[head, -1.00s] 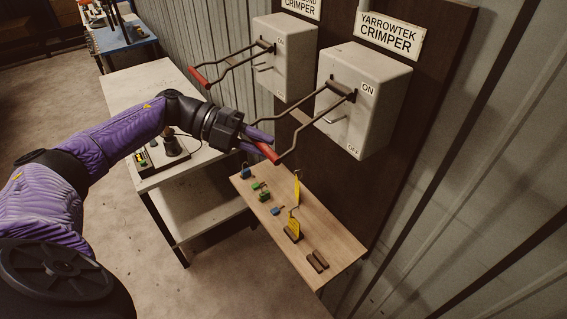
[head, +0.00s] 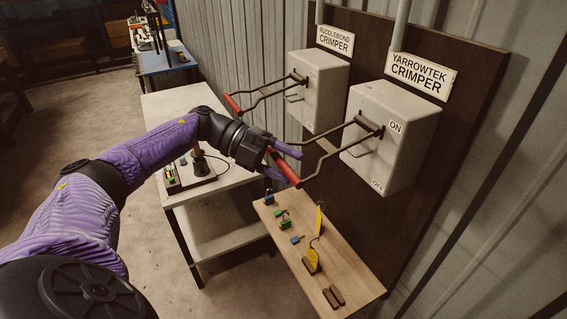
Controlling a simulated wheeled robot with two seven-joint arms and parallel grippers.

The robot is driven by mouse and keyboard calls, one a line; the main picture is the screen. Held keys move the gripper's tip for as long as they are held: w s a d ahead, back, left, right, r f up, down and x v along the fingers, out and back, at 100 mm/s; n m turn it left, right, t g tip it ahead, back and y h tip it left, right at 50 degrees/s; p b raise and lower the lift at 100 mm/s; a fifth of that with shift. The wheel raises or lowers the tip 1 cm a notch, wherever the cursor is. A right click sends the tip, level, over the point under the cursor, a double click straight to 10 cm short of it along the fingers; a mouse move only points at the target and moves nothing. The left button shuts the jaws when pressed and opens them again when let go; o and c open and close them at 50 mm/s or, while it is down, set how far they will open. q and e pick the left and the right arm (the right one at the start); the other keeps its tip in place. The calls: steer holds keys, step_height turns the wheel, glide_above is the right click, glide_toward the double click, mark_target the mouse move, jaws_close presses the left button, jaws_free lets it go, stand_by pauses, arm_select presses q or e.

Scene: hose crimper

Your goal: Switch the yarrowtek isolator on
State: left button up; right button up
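The yarrowtek isolator is the pale grey box (head: 385,110) below the YARROWTEK CRIMPER sign (head: 422,75) in the head view. Its ON label (head: 396,127) is near the top and its OFF label (head: 378,186) near the bottom. Its dark lever frame (head: 328,153) juts out from near the ON level and ends in a red grip (head: 286,170). The lever lies roughly parallel to the neighbouring one. My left gripper (head: 282,162) is at the red grip, its purple fingers apart on either side; contact cannot be told. My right gripper is not in view.
The ruddlebond isolator (head: 320,92) is just left, with its own red-ended lever (head: 233,104) jutting near my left wrist. Below, a wooden shelf (head: 350,284) holds small padlocks and yellow tags. A white table (head: 165,105) stands left of my gripper.

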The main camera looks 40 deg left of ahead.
arm_select(q)
steer(key=shift+s+a, duration=0.1)
steer(key=shift+s+a+b, duration=0.1)
steer(key=shift+a+b, duration=0.25)
steer(key=shift+b, duration=0.05)
steer(key=b+v, duration=0.3)
steer(key=v, duration=0.6)
steer(key=shift+r, duration=0.15)
